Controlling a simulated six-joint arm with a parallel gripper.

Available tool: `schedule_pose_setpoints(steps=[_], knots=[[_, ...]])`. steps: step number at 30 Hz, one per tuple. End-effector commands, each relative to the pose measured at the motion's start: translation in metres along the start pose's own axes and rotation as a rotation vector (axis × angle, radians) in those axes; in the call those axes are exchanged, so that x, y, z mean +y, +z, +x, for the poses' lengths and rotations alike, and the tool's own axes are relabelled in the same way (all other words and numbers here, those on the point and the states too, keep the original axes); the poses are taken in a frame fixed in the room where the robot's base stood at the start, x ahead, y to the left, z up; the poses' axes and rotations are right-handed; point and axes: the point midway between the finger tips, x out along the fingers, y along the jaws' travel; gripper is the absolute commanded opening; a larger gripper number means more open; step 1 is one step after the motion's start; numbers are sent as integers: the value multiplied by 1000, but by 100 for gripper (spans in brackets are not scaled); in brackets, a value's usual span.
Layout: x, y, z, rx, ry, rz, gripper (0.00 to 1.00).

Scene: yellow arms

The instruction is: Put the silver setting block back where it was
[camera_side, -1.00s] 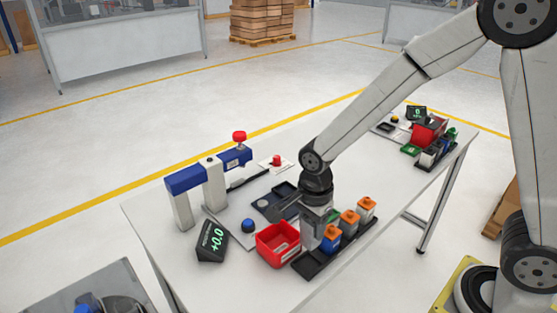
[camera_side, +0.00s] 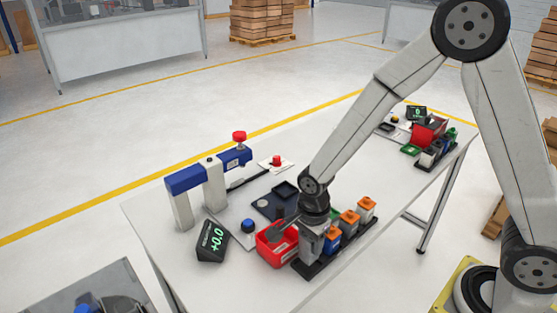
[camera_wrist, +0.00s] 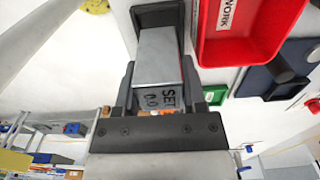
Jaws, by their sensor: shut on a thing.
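The silver setting block (camera_wrist: 160,55), marked "SET 0.0", is between the two fingers of my gripper (camera_wrist: 157,92) in the wrist view. My gripper (camera_side: 310,236) is shut on it. In the side view the block (camera_side: 309,247) hangs below the gripper at the near left end of the black rack (camera_side: 312,271). The rack also shows beyond the block's far end in the wrist view (camera_wrist: 156,17). I cannot tell whether the block's lower end touches the rack or sits in its slot.
Blue (camera_side: 331,243) and grey blocks with orange tops (camera_side: 349,222) stand in the rack just right of the gripper. A red bin (camera_side: 272,253) marked "WORK" is close on the left. A press with a blue arm (camera_side: 205,172) and a display (camera_side: 211,241) stand further left.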

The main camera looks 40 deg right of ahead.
Motion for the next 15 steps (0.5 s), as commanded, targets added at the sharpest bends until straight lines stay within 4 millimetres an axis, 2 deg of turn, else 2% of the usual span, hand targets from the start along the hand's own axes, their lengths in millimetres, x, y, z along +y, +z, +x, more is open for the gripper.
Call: schedule_pose_setpoints(steps=[8,15], knots=[[0,0,24,0,1,0,0],[0,0,28,0,0,0,0]])
